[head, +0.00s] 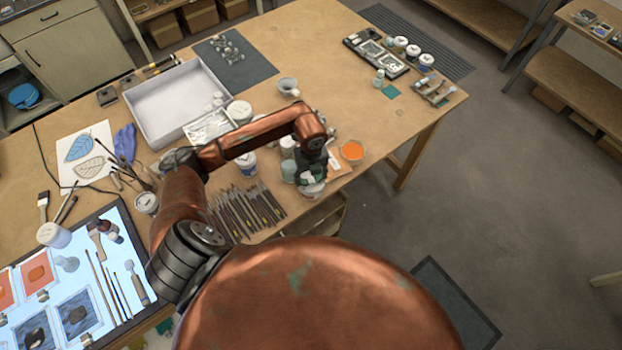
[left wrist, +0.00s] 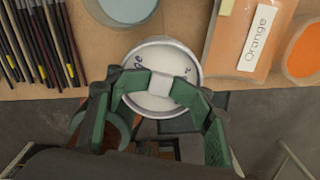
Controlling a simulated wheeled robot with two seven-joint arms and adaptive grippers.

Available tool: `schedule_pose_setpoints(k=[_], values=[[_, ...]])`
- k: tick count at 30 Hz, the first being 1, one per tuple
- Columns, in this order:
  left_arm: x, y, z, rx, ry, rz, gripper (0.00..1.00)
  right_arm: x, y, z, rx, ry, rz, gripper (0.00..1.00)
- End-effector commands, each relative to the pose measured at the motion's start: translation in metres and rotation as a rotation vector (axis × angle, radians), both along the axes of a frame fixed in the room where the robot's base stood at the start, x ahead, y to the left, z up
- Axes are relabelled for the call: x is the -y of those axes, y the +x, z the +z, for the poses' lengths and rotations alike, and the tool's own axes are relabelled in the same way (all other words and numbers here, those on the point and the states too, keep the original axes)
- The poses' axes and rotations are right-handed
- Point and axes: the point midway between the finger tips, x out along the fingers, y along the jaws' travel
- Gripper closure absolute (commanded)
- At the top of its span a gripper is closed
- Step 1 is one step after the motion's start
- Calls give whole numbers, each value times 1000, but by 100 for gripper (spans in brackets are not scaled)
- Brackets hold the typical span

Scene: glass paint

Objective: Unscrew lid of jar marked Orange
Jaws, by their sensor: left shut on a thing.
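A jar with a round white lid (left wrist: 158,55) stands at the table's front edge, below my left gripper (left wrist: 172,88). The green fingers reach over the lid and are shut on a pale piece at its middle. Dark marks show on the lid near its rim. In the head view the jar (head: 312,190) is partly covered by my left gripper (head: 310,172). A card marked Orange (left wrist: 257,38) lies to the right of the jar in the left wrist view. Whether the lid is loose cannot be told. My right gripper is not in view.
An open container of orange paint (head: 352,151) stands close to the right of the jar. A row of brushes (head: 245,208) lies to the left. A white tray (head: 165,95) and several jars stand further back.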

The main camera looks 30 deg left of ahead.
Motion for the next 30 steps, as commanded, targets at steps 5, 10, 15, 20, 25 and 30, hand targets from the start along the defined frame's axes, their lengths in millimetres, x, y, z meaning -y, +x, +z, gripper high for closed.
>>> schedule_pose_setpoints(k=[5,10,15,20,25,30], values=[[0,-5,-5,-13,3,35,97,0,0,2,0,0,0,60],[0,-5,-3,-13,2,181,97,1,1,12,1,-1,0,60],[0,-5,-4,-13,4,329,97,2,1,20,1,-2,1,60],[0,-5,-4,-12,5,426,97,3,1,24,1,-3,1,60],[0,-5,-6,-12,6,451,97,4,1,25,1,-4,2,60],[0,-5,-6,-12,6,449,97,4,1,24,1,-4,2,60]])
